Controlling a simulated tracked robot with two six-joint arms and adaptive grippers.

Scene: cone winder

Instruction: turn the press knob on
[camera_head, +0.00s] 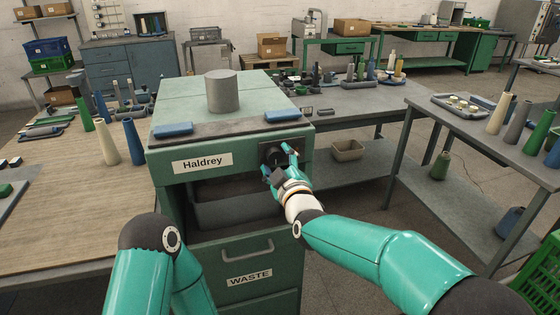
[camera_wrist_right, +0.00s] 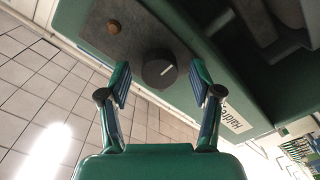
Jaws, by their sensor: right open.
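The press knob (camera_wrist_right: 160,70) is a round black knob with a white pointer line, on a dark grey plate (camera_wrist_right: 130,30) of the green machine. In the head view, the knob (camera_head: 272,155) sits on the front right of the machine labelled Haldrey, partly hidden by my right gripper (camera_head: 282,164). In the wrist view, my right gripper (camera_wrist_right: 160,82) is open, one finger on each side of the knob, with a visible gap on both sides. My left arm shows at the bottom left of the head view; its gripper is out of view.
A small brown button (camera_wrist_right: 114,27) is on the same plate. The machine top (camera_head: 262,101) holds a grey cylinder (camera_head: 221,91) and two blue blocks. Below is an open recess and a WASTE drawer (camera_head: 250,278). A table with cones (camera_head: 497,113) stands right.

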